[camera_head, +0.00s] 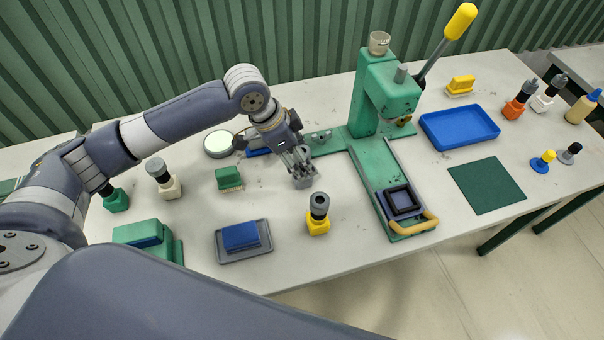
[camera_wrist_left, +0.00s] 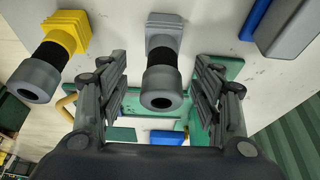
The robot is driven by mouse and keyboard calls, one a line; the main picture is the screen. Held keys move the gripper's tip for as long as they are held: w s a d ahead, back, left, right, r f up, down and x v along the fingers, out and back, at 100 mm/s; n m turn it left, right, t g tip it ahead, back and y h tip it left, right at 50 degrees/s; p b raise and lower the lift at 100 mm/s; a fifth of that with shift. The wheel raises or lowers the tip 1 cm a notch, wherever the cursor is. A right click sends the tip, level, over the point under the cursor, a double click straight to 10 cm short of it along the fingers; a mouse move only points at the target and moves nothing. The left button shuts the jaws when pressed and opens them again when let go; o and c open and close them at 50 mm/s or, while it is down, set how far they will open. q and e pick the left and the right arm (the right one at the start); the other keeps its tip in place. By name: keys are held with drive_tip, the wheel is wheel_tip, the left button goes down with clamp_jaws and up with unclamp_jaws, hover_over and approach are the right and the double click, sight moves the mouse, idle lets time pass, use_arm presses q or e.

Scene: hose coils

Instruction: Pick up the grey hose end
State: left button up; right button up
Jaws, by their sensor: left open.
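The grey hose end (camera_wrist_left: 162,82) has a square grey base, a dark neck and a round grey cap with a dark hole. In the left wrist view it lies between the two spread fingers of my left gripper (camera_wrist_left: 160,66), with a gap visible on each side. In the head view my left gripper (camera_head: 301,158) points down over the table, and only a grey part of the hose end (camera_head: 304,182) shows below the fingers; the rest is hidden. The left gripper is open and holds nothing. My right gripper is in neither view.
A yellow-based hose end (camera_head: 318,222) stands close by and also shows in the left wrist view (camera_wrist_left: 66,34). The green press (camera_head: 377,165) is to the right. A green brush (camera_head: 229,179) and a grey tray with a blue block (camera_head: 262,250) are to the left.

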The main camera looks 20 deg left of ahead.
use_arm(q)
drive_tip(key=shift+w+d+f, duration=0.1)
drive_tip(key=shift+d+f, duration=0.15)
drive_tip(key=shift+f, duration=0.25)
drive_tip(key=p+x, duration=0.1)
drive_tip(key=x, duration=0.2)
drive_tip(key=shift+w+f+p, duration=0.25)
drive_tip(key=shift+f+p, duration=0.05)
drive_tip(key=shift+f, duration=0.05)
drive_tip(key=shift+d+f, duration=0.25)
drive_tip(key=shift+f, duration=0.2)
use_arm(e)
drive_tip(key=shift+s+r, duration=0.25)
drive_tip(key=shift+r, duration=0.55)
use_arm(q)
drive_tip(key=shift+w, duration=0.1)
drive_tip(key=c, duration=1.4)
